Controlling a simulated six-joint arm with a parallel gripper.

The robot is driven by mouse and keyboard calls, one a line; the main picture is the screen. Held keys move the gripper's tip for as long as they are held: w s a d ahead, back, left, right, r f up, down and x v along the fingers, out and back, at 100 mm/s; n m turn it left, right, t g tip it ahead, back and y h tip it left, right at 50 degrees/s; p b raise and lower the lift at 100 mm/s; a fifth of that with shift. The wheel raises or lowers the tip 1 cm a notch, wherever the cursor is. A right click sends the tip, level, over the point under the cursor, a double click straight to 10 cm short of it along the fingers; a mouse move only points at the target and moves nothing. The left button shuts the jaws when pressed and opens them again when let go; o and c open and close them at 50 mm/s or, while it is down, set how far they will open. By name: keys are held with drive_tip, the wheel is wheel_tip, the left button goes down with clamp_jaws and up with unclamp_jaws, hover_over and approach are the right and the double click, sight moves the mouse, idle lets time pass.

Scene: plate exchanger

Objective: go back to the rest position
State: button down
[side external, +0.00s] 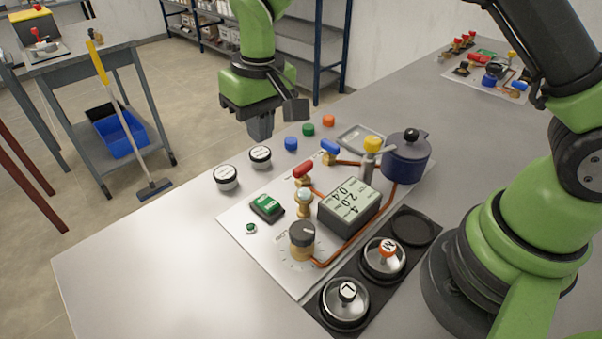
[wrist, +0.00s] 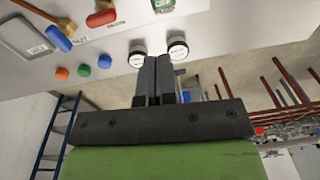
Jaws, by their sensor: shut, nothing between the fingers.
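My gripper (side external: 262,130) hangs above the far edge of the grey table, pointing down, over the area behind the white-lidded jars. In the wrist view its two fingers (wrist: 154,62) are pressed together with nothing between them. Two white-lidded jars, a left one (side external: 226,176) and a right one (side external: 260,156), stand on the table below and in front of the gripper. The gripper appears apart from both.
The exchanger panel (side external: 240,215) carries a green switch (side external: 267,207), a display box (side external: 348,208), valves and a dark blue pot (side external: 406,160). Blue (side external: 291,143), green (side external: 308,129) and orange (side external: 328,120) caps lie near the gripper. The table's left front is clear.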

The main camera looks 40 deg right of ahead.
drive_tip(key=s+d+r+m+t+y, duration=0.1)
drive_tip(key=s+d+r+t, duration=0.15)
drive_tip(key=s+r, duration=0.35)
drive_tip(key=s+d+r+m+t, duration=0.1)
drive_tip(key=s+d+r, duration=0.25)
drive_tip(key=r, duration=0.55)
drive_tip(key=s+d+r+m+t, duration=0.1)
drive_tip(key=s+d+t, duration=0.1)
drive_tip(key=s, duration=1)
drive_tip(key=shift+s+d+t+y, duration=0.2)
drive_tip(key=shift+t+y, duration=0.1)
drive_tip(key=shift+t, duration=0.25)
drive_tip(key=c, duration=1.8)
unclamp_jaws()
drive_tip(key=shift+r, duration=0.1)
